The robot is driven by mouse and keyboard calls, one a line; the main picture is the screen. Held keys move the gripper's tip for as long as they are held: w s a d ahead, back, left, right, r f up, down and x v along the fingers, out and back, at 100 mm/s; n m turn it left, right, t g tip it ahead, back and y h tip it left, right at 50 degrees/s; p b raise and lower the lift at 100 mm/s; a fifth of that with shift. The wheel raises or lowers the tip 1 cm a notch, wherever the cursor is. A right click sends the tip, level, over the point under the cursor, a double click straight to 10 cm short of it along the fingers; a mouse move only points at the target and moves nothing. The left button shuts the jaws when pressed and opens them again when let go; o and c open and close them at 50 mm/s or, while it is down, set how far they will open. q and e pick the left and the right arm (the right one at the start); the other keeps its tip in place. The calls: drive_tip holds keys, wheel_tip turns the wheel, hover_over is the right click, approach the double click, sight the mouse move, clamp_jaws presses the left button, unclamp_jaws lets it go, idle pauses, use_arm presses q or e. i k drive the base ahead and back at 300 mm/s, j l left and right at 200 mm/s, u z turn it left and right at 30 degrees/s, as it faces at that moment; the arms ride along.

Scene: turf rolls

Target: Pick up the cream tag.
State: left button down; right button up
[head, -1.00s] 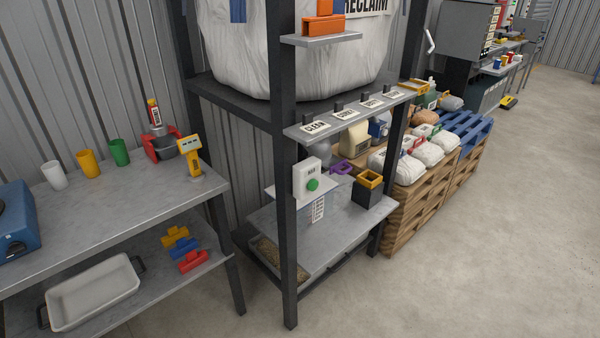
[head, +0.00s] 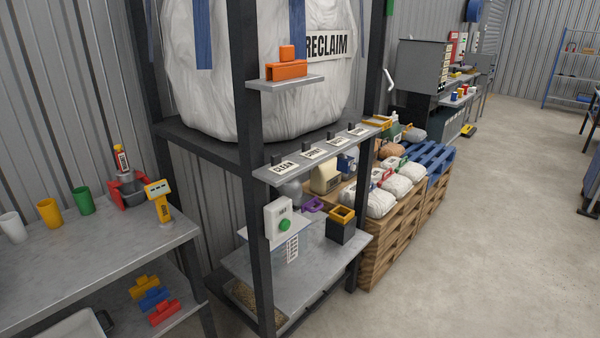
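Several pale, off-white tags with dark lettering lie in a row on a narrow grey ledge (head: 268,174) on the dark frame. The nearest tag (head: 285,167) seems to read CLEAN. Behind it come a second tag (head: 314,154), a third tag (head: 339,142) and a fourth tag (head: 359,132); their words are too small to read surely. A dark block stands behind each. I cannot tell by colour which is the cream tag. Neither of my grippers is in view.
A white bag marked RECLAIM (head: 240,100) fills the frame above the ledge. An orange item (head: 281,69) sits on a small upper shelf. A workbench (head: 85,250) stands at left, and loaded pallets (head: 398,240) at right. Open concrete floor (head: 500,230) lies at right.

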sight(313, 152)
drive_tip(key=u, duration=0.6)
drive_tip(key=l+u, duration=1.05)
drive_tip(key=l, duration=0.2)
drive_tip(key=k+l+u, duration=0.2)
drive_tip(key=l, duration=0.2)
drive_tip(key=k+l, duration=0.1)
drive_tip(key=l, duration=0.35)
drive_tip(key=k+l+u, duration=0.1)
drive_tip(key=l, duration=0.35)
